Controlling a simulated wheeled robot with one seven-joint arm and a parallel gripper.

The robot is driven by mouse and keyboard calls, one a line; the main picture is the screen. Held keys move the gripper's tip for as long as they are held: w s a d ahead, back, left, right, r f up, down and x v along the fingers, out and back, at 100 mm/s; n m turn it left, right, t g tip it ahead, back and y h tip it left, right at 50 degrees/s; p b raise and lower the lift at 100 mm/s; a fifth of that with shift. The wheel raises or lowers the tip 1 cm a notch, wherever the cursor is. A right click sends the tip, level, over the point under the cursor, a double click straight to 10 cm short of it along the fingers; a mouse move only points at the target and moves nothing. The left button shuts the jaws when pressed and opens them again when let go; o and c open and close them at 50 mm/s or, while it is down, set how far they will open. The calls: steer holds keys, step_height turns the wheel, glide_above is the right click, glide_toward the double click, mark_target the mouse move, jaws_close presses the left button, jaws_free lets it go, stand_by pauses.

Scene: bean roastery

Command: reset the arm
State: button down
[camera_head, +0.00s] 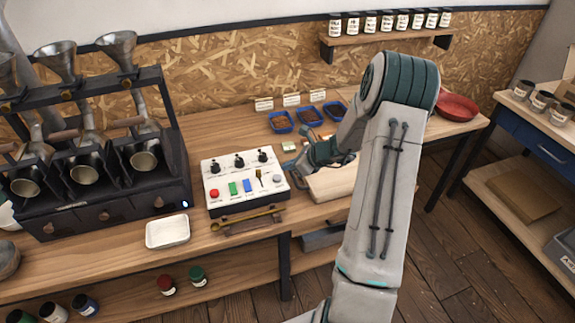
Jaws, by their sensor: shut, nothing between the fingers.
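My arm rises from the bottom of the view, bends at a high elbow and reaches down to the left over the wooden bench (190,222). My gripper (291,168) is above the bench, beside the right edge of the white control panel (229,172). It is shut and empty. Its fingertips are small in this view, and I cannot tell whether they touch anything. The panel carries black knobs, a red button, green and blue switches and a small lever.
A black roaster with metal funnels (117,45) stands at the left. A white tray (167,231) lies in front. Blue trays (281,122) sit behind my gripper, a pale board (335,184) beneath my forearm, and a red bowl (457,106) at the right. Jars line a wall shelf (390,39).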

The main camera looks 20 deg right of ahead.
steer(key=shift+a, duration=0.1)
steer(key=s+a+r+n+g+h, duration=0.1)
steer(key=s+a+r+n+g, duration=0.3)
steer(key=s+a+r+n, duration=0.95)
steer(key=s+r+n+h+b, duration=0.1)
steer(key=s+r+n+h, duration=0.1)
steer(key=s+n, duration=0.5)
steer(key=s+d+r+n+h, duration=0.1)
steer(key=s+r+n+h, duration=0.2)
steer(key=s+r+n, duration=0.2)
steer(key=s+n, duration=0.2)
steer(key=s, duration=0.2)
steer(key=shift+s+d+h+b, duration=0.15)
steer(key=shift+s+h+b, duration=0.15)
steer(key=shift+b, duration=0.05)
